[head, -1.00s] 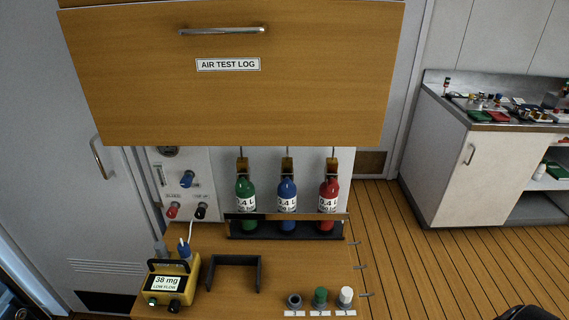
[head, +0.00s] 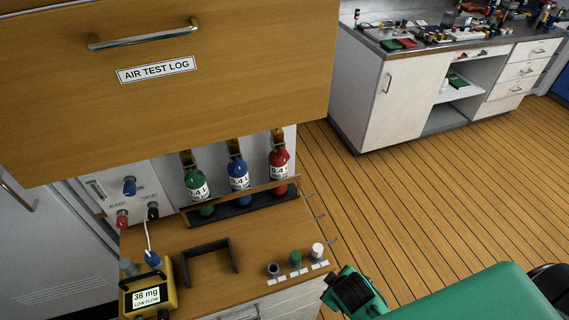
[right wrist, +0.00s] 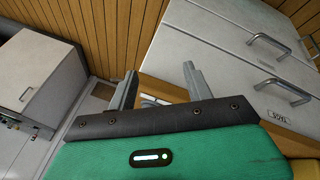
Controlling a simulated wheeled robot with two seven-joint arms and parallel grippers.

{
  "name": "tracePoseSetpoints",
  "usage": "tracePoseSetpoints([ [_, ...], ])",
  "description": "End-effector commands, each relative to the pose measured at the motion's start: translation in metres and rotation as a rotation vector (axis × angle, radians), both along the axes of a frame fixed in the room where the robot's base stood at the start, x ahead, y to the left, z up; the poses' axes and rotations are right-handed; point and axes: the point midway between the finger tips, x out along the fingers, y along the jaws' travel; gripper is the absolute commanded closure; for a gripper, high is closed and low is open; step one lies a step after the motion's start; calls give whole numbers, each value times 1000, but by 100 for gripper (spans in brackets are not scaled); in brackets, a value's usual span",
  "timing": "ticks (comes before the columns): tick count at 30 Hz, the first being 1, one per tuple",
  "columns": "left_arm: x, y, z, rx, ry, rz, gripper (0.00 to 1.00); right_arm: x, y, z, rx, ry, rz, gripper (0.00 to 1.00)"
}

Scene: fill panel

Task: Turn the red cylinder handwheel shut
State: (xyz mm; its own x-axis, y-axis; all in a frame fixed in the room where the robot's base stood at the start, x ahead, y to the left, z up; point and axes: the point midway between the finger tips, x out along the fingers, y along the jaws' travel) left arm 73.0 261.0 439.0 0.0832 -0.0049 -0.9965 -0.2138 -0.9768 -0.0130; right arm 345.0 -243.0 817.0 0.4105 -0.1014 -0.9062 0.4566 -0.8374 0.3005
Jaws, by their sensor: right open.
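The red cylinder (head: 280,163) stands upright at the right end of a dark rack (head: 245,203) in the head view, beside a blue cylinder (head: 238,176) and a green cylinder (head: 196,185). My right arm, green, comes in at the lower right of the head view, apart from the cylinders. In the right wrist view my right gripper (right wrist: 160,82) is open with nothing between its fingers. My left gripper is not in view.
The wooden panel labelled "AIR TEST LOG" (head: 156,69) overhangs the cylinders. A yellow meter (head: 147,294), a black bracket (head: 210,260) and small knobs (head: 296,258) stand on the wooden counter. Small pegs stick out from its right side. Open floor (head: 400,190) lies to the right.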

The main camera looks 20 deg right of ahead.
Motion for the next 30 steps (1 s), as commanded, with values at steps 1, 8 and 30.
tracePoseSetpoints([
  [1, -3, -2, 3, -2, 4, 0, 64, 12, -4, 16, -66, -39, 77, 48],
  [8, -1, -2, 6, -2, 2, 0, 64, 59, -15, 49, -400, -171, 436, 48],
  [30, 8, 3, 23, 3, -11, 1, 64, 171, 36, 221, -2308, -232, 1563, 48],
])
